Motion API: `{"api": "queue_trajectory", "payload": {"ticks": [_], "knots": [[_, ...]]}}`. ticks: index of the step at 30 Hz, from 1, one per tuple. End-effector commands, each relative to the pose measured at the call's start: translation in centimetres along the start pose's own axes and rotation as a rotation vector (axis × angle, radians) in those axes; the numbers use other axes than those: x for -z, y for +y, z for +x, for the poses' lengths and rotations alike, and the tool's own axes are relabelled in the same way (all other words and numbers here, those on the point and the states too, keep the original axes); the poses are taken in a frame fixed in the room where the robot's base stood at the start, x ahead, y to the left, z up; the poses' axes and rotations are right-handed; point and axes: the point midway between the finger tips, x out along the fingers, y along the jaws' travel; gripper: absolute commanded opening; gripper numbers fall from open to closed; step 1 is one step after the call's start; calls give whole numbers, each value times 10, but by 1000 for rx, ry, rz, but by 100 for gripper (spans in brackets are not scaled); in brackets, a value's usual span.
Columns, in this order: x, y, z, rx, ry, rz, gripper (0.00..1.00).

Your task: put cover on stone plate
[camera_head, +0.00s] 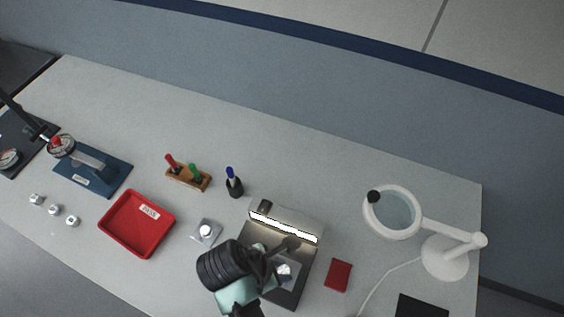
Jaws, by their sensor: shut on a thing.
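My gripper (272,262) is over the dark plate of a lit station, at the bottom centre of the head view. It is shut on a small silvery part, seemingly the cover (285,273). My own arm and gripper hide much of this part, and I cannot tell whether it touches the surface below. The dark flat plate (289,298), seemingly the stone plate, lies under and in front of a bright white light bar. Its left side is hidden behind my arm.
A silvery square housing with a round top (206,232) sits left of my gripper. A labelled red tray (134,226), a wooden pen holder (187,180) and a blue-topped pen stand (234,184) are further left and behind. A red pad (339,275) and a white magnifier lamp (445,256) stand right.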

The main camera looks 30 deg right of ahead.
Motion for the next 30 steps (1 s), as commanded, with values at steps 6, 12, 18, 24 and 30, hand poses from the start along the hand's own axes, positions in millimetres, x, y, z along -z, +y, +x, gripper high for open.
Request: {"api": "queue_trajectory", "payload": {"ticks": [6,12,18,24,30], "knots": [[10,-1,24,3,0,-1,0],[18,0,43,0,0,1,0],[18,0,43,-2,0,1,0],[19,1,46,-2,0,1,36],[19,0,46,-2,0,1,60]]}}
